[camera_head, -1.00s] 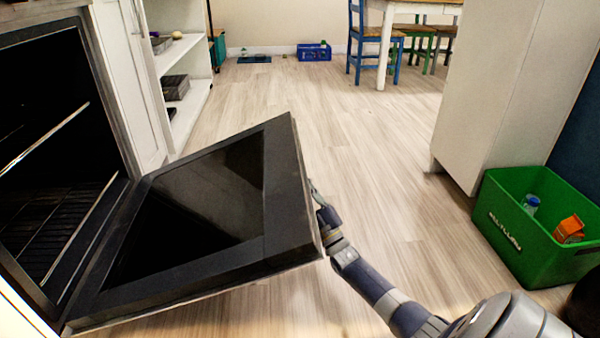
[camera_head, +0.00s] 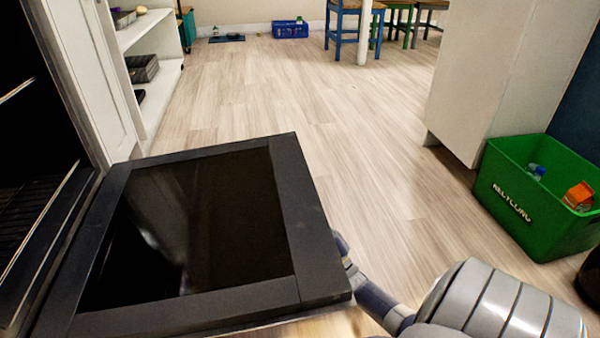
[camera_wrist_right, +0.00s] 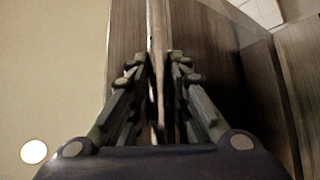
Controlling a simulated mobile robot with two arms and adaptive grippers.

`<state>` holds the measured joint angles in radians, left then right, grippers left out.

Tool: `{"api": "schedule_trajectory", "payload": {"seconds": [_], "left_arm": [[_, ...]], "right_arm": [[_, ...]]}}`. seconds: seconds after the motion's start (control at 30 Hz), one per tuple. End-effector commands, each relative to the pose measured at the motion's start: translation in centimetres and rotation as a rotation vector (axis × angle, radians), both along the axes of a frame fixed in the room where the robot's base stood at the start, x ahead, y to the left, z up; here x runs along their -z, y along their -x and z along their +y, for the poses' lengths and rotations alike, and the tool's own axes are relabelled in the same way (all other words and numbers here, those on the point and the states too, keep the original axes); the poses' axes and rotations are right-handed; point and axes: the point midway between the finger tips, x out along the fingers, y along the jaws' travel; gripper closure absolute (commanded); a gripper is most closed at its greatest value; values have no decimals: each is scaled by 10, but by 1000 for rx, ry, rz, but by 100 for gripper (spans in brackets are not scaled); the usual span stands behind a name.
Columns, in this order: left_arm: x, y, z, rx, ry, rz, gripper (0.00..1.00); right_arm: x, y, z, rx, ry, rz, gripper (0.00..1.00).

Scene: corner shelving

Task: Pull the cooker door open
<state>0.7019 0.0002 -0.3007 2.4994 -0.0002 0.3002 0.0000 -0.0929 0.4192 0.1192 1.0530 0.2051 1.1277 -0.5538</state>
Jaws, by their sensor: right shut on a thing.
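The cooker door (camera_head: 309,245), a dark framed panel with a glass window, is hinged at the bottom and folded far down, close to level. The cooker (camera_head: 30,190) stands open at the left, its dark inside and racks showing. My right arm reaches to the door's outer edge from the lower right; its gripper is hidden behind the door in the head view. In the right wrist view, my right gripper (camera_wrist_right: 160,68) is shut on the cooker door handle (camera_wrist_right: 158,85), a narrow bar between the fingers. My left gripper is not in view.
A green recycling crate (camera_head: 510,220) with a bottle and an orange carton stands at the right beside a white cabinet (camera_head: 490,75). White shelves (camera_head: 150,60) stand at the back left. Chairs (camera_head: 350,30) and a blue crate (camera_head: 290,30) are far back. The middle floor is clear.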

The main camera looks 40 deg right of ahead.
Motion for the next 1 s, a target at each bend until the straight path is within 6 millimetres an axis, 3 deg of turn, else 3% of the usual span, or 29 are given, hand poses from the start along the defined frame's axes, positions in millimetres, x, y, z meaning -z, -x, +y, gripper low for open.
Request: {"api": "schedule_trajectory", "payload": {"seconds": [0.3,0.33,0.4,0.43,0.8,1.0], "left_arm": [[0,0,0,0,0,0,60],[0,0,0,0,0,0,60],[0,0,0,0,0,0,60],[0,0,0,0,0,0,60],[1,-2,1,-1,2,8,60],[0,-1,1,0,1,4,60]], "right_arm": [[-1,0,4,-9,4,-4,100],[-1,0,4,-9,5,-5,80],[-1,0,4,-9,5,-6,65],[-1,0,4,-8,4,-5,62],[1,2,1,-4,3,-2,62],[16,22,3,-3,2,2,62]]}}
